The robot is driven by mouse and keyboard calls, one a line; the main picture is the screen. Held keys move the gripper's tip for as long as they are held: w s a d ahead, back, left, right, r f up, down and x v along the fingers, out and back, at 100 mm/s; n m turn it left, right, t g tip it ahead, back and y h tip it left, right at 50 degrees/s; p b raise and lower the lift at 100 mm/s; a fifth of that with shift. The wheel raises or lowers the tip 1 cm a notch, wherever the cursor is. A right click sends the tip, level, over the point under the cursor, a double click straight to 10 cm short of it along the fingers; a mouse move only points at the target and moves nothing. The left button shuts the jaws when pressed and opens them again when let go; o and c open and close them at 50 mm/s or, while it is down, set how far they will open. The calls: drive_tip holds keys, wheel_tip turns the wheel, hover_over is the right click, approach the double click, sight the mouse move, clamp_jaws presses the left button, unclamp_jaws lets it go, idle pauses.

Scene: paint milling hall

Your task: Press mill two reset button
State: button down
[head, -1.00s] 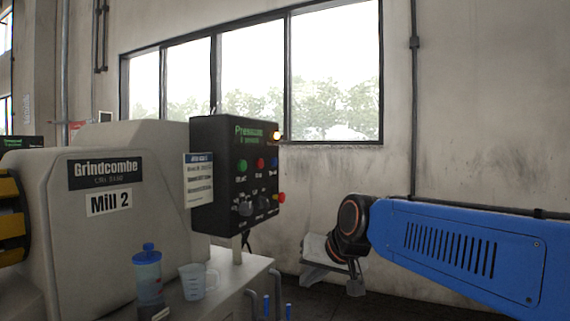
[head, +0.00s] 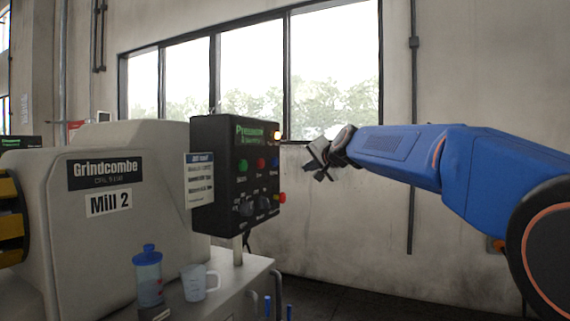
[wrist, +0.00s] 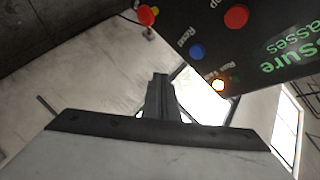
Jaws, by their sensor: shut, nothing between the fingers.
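The black control box (head: 235,215) stands on a post beside the machine labelled Mill 2 (head: 109,202). Its blue button (head: 275,162) is at the right of the button row; in the wrist view the blue button (wrist: 196,50) has the label "Reset" beside it. A red button (head: 261,163) and a green button (head: 242,165) sit to its left. An amber lamp (head: 277,135) is lit above. My gripper (head: 316,160) is shut and empty, to the right of the box and apart from it. In the wrist view its fingers (wrist: 160,82) lie below-left of the blue button.
A red knob (head: 282,197) sticks out of the box's right side. A blue-lidded bottle (head: 148,275) and a clear measuring jug (head: 194,283) stand on the bench below. A notice sheet (head: 199,180) hangs left of the panel. Open air lies between gripper and panel.

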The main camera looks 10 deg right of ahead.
sight(275, 162)
drive_tip(key=shift+w+d+r+m, duration=0.3)
drive_tip(key=shift+w+d+r, duration=0.3)
drive_tip(key=shift+w, duration=0.2)
drive_tip(key=shift+a, duration=0.1)
drive_tip(key=w+a, duration=0.5)
drive_tip(key=a, duration=0.2)
drive_tip(key=shift+w+a, duration=0.2)
idle(2.0)
drive_tip(key=shift+w+a, duration=0.15)
drive_tip(key=shift+w+a, duration=0.25)
drive_tip(key=shift+a, duration=0.15)
idle(1.0)
idle(0.3)
drive_tip(key=shift+s+d, duration=0.5)
drive_tip(key=shift+d, duration=0.2)
